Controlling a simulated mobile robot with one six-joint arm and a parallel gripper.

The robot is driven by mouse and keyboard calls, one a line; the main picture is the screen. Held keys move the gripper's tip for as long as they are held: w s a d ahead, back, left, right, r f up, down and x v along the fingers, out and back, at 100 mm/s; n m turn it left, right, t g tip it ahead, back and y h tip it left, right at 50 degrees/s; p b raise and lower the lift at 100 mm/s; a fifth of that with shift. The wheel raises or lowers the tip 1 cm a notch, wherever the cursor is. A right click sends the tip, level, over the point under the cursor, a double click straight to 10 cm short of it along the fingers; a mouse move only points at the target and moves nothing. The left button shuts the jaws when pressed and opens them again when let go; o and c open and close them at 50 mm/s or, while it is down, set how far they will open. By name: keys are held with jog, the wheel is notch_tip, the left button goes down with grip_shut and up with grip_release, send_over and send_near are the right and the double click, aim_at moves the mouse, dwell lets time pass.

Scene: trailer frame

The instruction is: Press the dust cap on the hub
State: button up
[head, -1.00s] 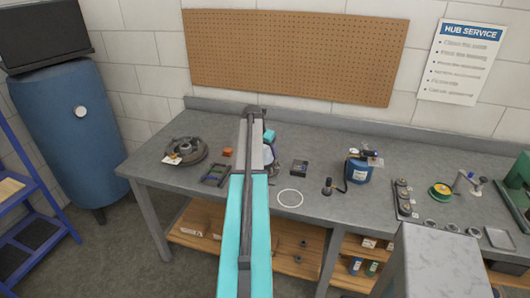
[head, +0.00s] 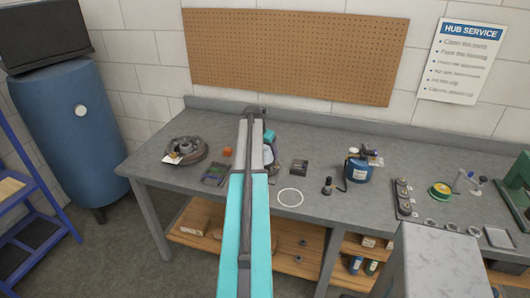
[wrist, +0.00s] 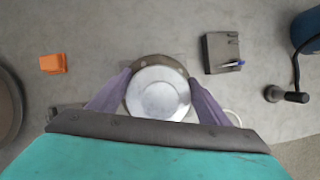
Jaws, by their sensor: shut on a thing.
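My gripper (wrist: 158,98) shows in the wrist view, its two purple fingers closed on the sides of a round, shiny metal dust cap (wrist: 158,98). A brownish rim shows around the cap's far side; I cannot tell whether it belongs to the cap or to something beneath it. In the head view my arm hides the cap and the fingers. A dark round hub or drum (head: 185,150) with a white tag lies at the left of the bench. Part of a dark round thing (wrist: 8,108), likely the same one, shows at the wrist view's left edge.
On the grey bench (head: 320,160), an orange block (wrist: 53,64) lies left of the gripper and a dark square tray (wrist: 222,53) right of it. A white ring (head: 290,197) lies near the front edge. A blue can (head: 358,168) stands farther right.

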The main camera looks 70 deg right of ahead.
dwell(0.8)
jog(key=o, duration=1.3)
jog(key=shift+o, duration=0.2)
jog(key=shift+r, duration=0.15)
jog(key=shift+r+p, duration=2.1)
jog(key=shift+r, duration=1.3)
grip_shut()
jog(key=shift+a+f, duration=0.15)
jog(key=shift+f, duration=0.05)
